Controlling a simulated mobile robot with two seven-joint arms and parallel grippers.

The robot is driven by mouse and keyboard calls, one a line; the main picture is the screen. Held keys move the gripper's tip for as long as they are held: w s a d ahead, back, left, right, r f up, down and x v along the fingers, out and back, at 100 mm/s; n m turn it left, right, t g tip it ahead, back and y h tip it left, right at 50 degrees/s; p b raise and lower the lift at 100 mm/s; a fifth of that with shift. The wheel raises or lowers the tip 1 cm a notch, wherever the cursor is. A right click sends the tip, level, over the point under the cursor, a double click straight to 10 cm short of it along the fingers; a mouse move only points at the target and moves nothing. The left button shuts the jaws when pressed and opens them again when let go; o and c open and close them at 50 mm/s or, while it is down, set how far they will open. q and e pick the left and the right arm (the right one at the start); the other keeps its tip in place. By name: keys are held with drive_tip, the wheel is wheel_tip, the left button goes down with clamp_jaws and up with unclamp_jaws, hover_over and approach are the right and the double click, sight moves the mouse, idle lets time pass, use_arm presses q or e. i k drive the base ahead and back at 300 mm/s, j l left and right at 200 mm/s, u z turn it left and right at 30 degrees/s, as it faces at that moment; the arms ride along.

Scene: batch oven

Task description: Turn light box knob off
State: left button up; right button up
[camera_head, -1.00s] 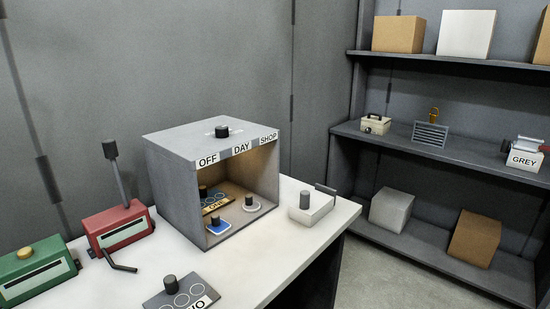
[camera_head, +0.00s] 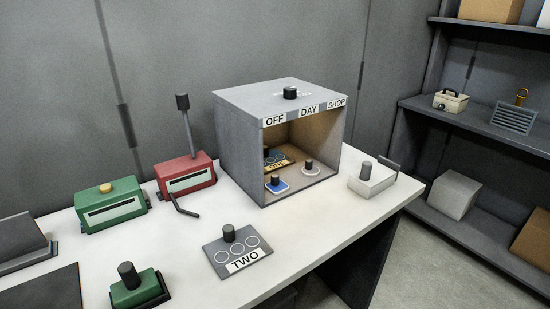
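The light box (camera_head: 242,150) is a grey open-fronted box on the white table, labelled OFF, DAY and SHOP along its top front edge. Its black knob (camera_head: 290,93) stands on top, around the middle, above the DAY label; the exact setting is hard to tell. The inside looks warmly lit. Inside are a plate marked ONE (camera_head: 279,163), a blue-edged piece with a black knob (camera_head: 276,185) and a pale round piece with a knob (camera_head: 309,167). Neither of my grippers shows in the view.
A plate marked TWO (camera_head: 238,250) lies in front of the box. A red device with an upright lever (camera_head: 187,175), a green device (camera_head: 111,206) and a small green block (camera_head: 138,290) are left. A white block (camera_head: 372,181) is right. Shelves (camera_head: 481,122) stand at far right.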

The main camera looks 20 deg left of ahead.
sight(290, 93)
drive_tip(key=i+l, duration=0.3)
drive_tip(key=l, duration=0.15)
drive_tip(key=i+l, duration=0.3)
drive_tip(key=l, duration=0.15)
drive_tip(key=u, duration=0.05)
